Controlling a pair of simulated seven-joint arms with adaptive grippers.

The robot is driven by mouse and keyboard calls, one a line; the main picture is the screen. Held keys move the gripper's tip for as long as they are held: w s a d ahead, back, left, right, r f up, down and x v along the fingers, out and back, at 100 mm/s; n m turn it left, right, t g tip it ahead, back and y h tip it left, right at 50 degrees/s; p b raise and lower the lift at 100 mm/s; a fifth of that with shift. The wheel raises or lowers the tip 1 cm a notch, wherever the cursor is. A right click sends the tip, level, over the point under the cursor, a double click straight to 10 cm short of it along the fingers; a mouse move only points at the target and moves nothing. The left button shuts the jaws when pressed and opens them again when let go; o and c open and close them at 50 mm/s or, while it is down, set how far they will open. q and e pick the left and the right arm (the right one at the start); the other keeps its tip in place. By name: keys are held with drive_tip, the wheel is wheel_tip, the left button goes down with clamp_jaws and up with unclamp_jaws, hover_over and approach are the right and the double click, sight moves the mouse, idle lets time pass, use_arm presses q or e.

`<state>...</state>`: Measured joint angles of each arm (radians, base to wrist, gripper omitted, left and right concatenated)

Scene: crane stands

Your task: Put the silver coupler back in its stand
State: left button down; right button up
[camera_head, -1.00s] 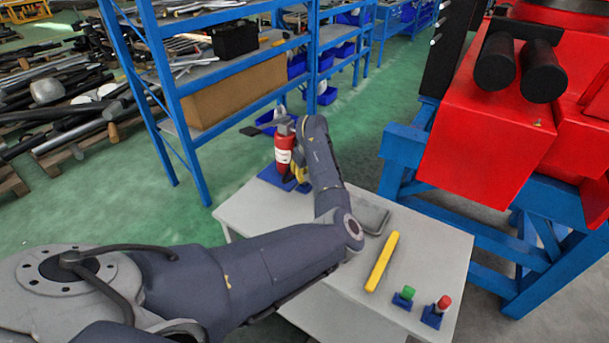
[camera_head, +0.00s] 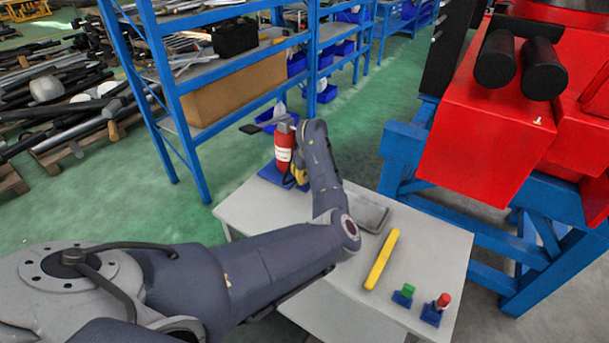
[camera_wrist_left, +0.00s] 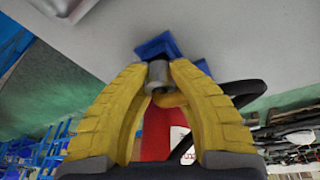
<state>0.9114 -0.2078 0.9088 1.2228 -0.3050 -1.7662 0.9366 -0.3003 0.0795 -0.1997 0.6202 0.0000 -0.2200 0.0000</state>
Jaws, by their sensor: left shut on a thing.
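My left gripper (camera_head: 298,174) is at the far left part of the grey table, close beside the red extinguisher, and partly hidden behind my wrist in the head view. In the left wrist view its yellow fingers (camera_wrist_left: 160,80) are shut on the silver coupler (camera_wrist_left: 157,71), a short grey cylinder. A blue stand (camera_wrist_left: 157,46) shows just past the coupler's end. I cannot tell whether the coupler touches or sits in it. The coupler is hidden in the head view. My right gripper is not in view.
The red extinguisher (camera_head: 284,152) with its black hose stands close to the gripper. On the table (camera_head: 440,247) are a grey case (camera_head: 372,216), a yellow bar (camera_head: 381,260), and small blue stands with a green piece (camera_head: 406,290) and a red piece (camera_head: 443,300).

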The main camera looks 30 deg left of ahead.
use_arm(q)
drive_tip(key=shift+f, duration=0.2)
drive_tip(key=c, duration=1.2)
unclamp_jaws()
drive_tip(key=shift+v, duration=2.45)
drive_tip(key=shift+r, duration=0.15)
